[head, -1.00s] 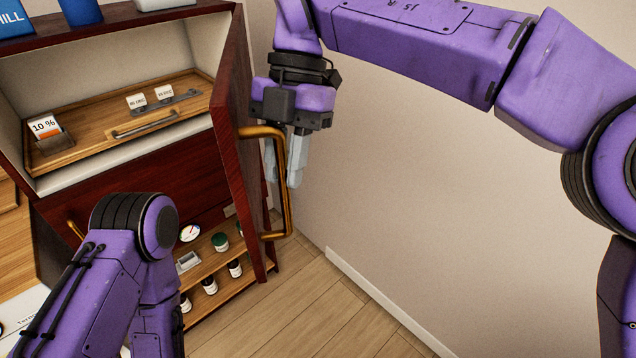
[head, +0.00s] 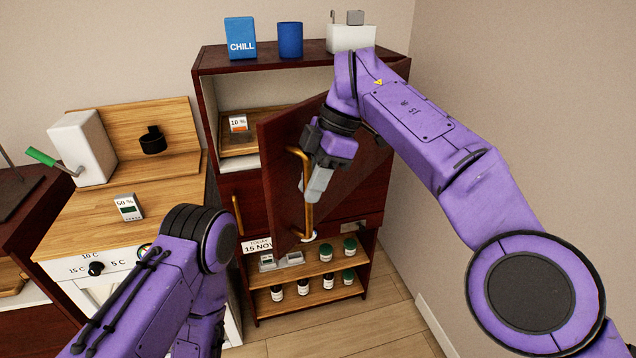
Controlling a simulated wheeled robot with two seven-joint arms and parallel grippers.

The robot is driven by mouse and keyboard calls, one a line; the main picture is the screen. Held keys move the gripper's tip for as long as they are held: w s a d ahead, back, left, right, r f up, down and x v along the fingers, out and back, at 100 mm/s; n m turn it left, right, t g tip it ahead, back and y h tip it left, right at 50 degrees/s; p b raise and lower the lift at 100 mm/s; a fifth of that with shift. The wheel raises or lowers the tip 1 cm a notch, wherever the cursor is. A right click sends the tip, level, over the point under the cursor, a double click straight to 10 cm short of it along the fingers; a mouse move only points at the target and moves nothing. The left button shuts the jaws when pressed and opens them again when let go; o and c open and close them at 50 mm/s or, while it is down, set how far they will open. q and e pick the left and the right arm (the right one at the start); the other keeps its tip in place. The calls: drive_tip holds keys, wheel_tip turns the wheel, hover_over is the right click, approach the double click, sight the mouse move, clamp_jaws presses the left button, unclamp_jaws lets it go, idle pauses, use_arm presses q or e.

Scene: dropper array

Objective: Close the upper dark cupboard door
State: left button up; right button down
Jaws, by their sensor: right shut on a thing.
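The upper dark cupboard door (head: 345,190) is reddish brown and stands partly open, covering the right part of the upper compartment. Its brass bar handle (head: 308,215) is on the left side of the door. My right gripper (head: 317,190) is at the handle, shut on it, with grey fingers pointing down; the exact contact is partly hidden. My left arm shows at the lower left, but its gripper is out of view.
The dark cupboard (head: 207,120) holds a drawer board with a 10 % card (head: 238,123). A blue CHILL box (head: 240,38), a blue cup (head: 290,40) and a white bin (head: 350,38) stand on top. Small jars (head: 303,287) fill the lower shelves. A wooden counter (head: 110,225) is left.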

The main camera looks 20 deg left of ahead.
drive_tip(key=shift+w+d, duration=0.1)
idle(0.3)
drive_tip(key=c, duration=1.1)
unclamp_jaws()
drive_tip(key=shift+w, duration=0.1)
drive_tip(key=p+v, duration=1)
drive_tip(key=shift+r, duration=0.3)
drive_tip(key=shift+d, duration=0.1)
